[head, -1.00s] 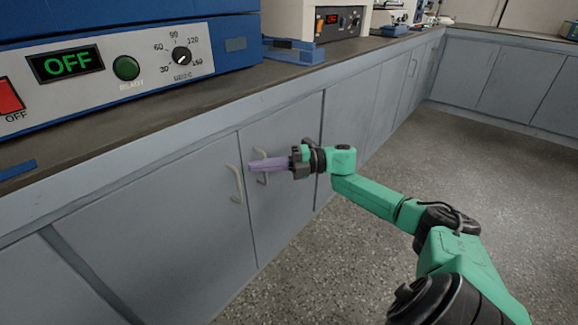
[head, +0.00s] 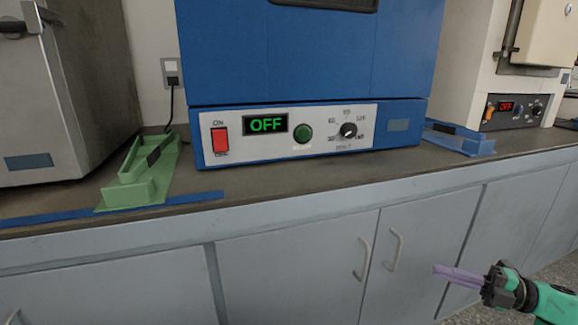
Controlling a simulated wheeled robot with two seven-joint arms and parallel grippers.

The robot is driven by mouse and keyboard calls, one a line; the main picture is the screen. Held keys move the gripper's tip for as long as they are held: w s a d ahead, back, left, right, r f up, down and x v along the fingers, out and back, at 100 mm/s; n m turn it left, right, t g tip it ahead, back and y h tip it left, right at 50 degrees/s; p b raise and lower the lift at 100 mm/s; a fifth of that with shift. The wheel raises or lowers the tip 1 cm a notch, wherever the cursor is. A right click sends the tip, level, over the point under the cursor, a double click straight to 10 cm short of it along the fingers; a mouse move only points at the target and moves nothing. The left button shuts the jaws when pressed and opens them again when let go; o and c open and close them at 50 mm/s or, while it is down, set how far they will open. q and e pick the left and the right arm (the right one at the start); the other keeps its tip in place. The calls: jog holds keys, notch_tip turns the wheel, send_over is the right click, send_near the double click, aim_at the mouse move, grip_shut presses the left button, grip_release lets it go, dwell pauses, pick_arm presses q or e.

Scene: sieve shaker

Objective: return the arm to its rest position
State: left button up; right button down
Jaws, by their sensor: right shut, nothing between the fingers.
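My right gripper (head: 458,274) is at the lower right of the head view, with its green arm coming in from the right edge. Its purple fingers are closed together with nothing between them. It is in front of the grey cabinet doors, below the counter top and to the right of two door handles. Most of the right arm is outside the picture. My left gripper is not in view.
A blue machine (head: 310,60) with an OFF display and a red switch (head: 220,140) stands on the counter (head: 300,185). A green holder (head: 140,175) is left of it, a blue holder (head: 455,138) right. Cabinet handles (head: 362,260) stick out below.

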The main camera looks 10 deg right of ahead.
jog(key=s+a+f+m+t+h, duration=0.2)
jog(key=a+f+m+t+h, duration=0.3)
jog(key=a+f+m, duration=1.25)
jog(key=s+a+f+m+g+h, duration=0.25)
jog(key=s+a+m, duration=0.2)
jog(key=a, duration=0.35)
jog(key=s+a+f+m+g+h, duration=0.1)
jog(key=s+a+f+m, duration=0.35)
jog(key=a, duration=0.45)
pick_arm(q)
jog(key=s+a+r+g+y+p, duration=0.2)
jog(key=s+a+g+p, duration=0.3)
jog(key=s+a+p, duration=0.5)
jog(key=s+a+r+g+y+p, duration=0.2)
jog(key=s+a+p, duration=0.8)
jog(key=p, duration=1.7)
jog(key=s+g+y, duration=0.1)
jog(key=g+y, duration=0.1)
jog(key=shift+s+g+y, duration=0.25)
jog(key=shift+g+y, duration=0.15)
pick_arm(e)
jog(key=s+d+r+g+h, duration=0.2)
jog(key=s+d+g, duration=0.3)
jog(key=s+d, duration=0.5)
jog(key=s+d+r+g+h, duration=0.1)
jog(key=s+d+g+h, duration=0.3)
jog(key=s+d, duration=0.5)
jog(key=s+g, duration=0.1)
jog(key=s, duration=0.3)
jog(key=shift+d+r+g, duration=0.35)
